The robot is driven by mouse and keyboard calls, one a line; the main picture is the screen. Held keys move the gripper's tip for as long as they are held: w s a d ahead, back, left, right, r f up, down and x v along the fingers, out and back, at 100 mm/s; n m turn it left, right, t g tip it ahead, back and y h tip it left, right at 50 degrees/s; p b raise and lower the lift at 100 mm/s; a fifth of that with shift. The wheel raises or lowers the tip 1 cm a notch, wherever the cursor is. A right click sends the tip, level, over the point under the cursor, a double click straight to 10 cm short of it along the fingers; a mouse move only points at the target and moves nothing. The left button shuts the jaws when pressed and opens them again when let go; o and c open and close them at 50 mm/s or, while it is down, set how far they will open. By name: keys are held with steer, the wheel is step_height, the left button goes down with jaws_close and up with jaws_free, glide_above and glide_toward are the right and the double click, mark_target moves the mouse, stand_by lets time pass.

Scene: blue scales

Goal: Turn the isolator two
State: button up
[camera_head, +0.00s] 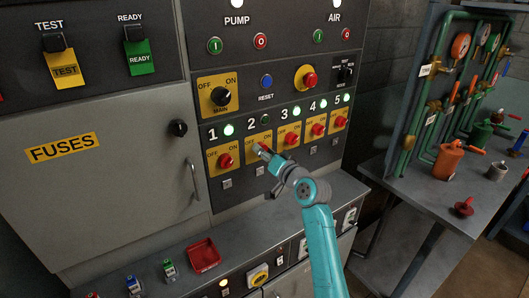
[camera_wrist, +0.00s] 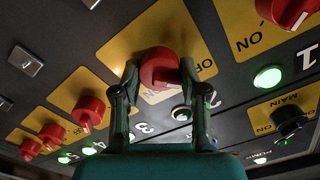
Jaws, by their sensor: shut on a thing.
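The red knob of isolator two (camera_wrist: 158,68) stands on its yellow OFF/ON plate (camera_head: 251,142) below the number 2. In the wrist view, the fingers of my gripper (camera_wrist: 160,76) are closed on both sides of this knob. In the head view, my gripper (camera_head: 263,152) reaches the plate from the lower right and hides most of the knob. The exact angle of the knob is hard to tell. The lamp of isolator two (camera_head: 264,123) looks dark, and it also looks dim in the wrist view (camera_wrist: 181,113).
Similar red knobs sit close on both sides: isolator one (camera_head: 225,160) to the left and isolator three (camera_head: 291,139) to the right. Their lamps are lit. The black main switch (camera_head: 220,96) is above. A grey ledge with a red tray (camera_head: 203,255) juts out below.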

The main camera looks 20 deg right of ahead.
steer(key=shift+f, duration=0.1)
steer(key=o, duration=1.1)
steer(key=shift+o, duration=0.2)
steer(key=shift+s, duration=0.1)
steer(key=v, duration=1.2)
